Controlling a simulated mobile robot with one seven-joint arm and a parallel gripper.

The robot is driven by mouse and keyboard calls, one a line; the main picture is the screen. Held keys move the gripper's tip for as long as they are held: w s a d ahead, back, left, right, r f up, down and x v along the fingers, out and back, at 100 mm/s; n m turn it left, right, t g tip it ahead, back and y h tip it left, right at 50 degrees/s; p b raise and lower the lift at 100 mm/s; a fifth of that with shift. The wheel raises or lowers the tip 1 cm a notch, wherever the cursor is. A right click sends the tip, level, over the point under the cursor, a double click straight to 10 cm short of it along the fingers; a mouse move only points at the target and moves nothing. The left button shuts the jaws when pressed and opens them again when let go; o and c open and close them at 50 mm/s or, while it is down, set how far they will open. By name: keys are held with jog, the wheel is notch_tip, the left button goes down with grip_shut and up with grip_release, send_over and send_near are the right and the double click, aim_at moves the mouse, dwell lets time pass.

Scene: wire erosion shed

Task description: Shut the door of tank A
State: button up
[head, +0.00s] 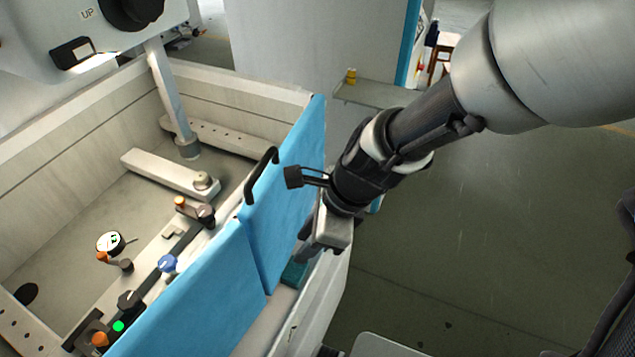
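Tank A appears to be the open-topped pale tank (222,84) on the left; I see no label on it. Its near side has a fixed blue panel (205,297) and, farther back, a blue door (290,195) with a black bar handle (262,175) at its top edge. The door's top edge runs at a slight angle to the panel, with a small step at their seam. I cannot tell whether it is fully shut. My gripper (308,248) is outside the door, at its right, pointing down. Its fingers are mostly hidden, and contact with the door is unclear.
Inside the tank are clamps, a dial gauge (110,242), a pale bar (170,174) and a post (172,100). A machine head (50,30) with a black knob overhangs the top left. A grey shelf (380,93) stands behind my arm. The floor at right is clear.

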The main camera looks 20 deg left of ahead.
jog(key=w+a+r+n+b, duration=0.2)
jog(key=w+a+r+n, duration=0.25)
jog(key=r, duration=0.35)
notch_tip(320, 180, up, 15)
jog(key=n+h+b, duration=0.1)
jog(key=n+b, duration=0.3)
jog(key=n, duration=0.5)
send_over(261, 164)
jog(key=w+d, duration=0.2)
jog(key=d, duration=0.1)
notch_tip(261, 164, up, 6)
jog(key=s+n+h+b, duration=0.1)
jog(key=s+n+b, duration=0.1)
jog(key=shift+t, duration=0.4)
jog(key=b+x, duration=0.1)
jog(key=x, duration=0.4)
jog(key=b+x, duration=0.1)
jog(key=x, duration=0.5)
jog(key=d+b+x, duration=0.1)
jog(key=x, duration=0.4)
jog(key=shift+w+a+f+b, duration=0.1)
jog(key=shift+f+b, duration=0.25)
jog(key=shift+f, duration=0.05)
grip_shut()
